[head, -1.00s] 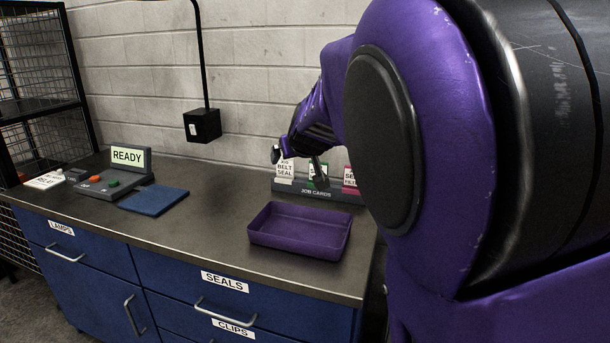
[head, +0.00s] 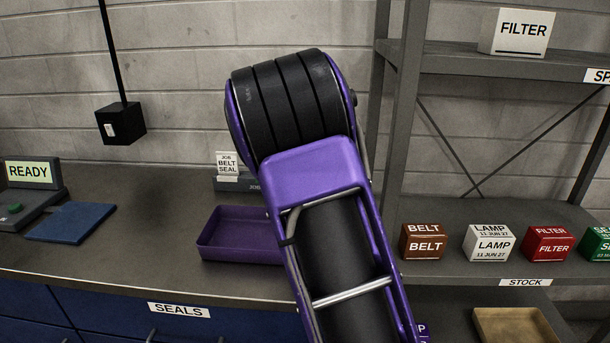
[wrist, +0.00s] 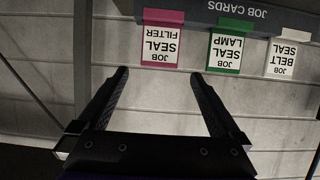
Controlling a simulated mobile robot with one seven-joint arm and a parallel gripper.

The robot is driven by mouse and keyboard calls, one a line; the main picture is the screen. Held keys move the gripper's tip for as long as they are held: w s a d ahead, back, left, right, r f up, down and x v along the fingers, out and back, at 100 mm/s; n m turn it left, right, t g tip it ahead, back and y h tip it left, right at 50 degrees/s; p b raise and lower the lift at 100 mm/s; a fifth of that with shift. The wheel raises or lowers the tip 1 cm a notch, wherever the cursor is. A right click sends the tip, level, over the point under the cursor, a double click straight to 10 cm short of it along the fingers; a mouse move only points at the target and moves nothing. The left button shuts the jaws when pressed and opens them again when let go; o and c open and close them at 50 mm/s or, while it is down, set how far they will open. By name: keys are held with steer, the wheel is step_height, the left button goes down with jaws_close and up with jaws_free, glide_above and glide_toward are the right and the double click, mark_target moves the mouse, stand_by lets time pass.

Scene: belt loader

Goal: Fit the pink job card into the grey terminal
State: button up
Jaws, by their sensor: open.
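The pink job card (wrist: 160,42) reads JOB SEAL FILTER. It stands in the grey job-card rack (wrist: 255,14), which the wrist view shows upside down. My gripper (wrist: 160,76) is open and empty, its two fingertips apart from the card, which lies between and beyond them in the picture. In the head view my arm hides the gripper and the pink card. The grey terminal (head: 42,205) stands at the left edge of the head view, partly cut off, with a lit READY screen (head: 29,172) and a green button.
A green-edged card (wrist: 228,47) and a white card (wrist: 285,60) share the rack. A purple tray (head: 235,252) lies in front of it and a blue pad (head: 72,222) by the terminal. A shelf unit (head: 430,212) with several boxes stands at right. Bare counter lies between pad and tray.

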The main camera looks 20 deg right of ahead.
steer(key=x, duration=0.7)
steer(key=f+x, duration=0.1)
steer(key=x, duration=0.2)
steer(key=shift+w+d+f+b, duration=0.2)
steer(key=shift+w+b, duration=0.1)
steer(key=shift+w, duration=0.25)
steer(key=shift+r, duration=0.1)
steer(key=c, duration=1.1)
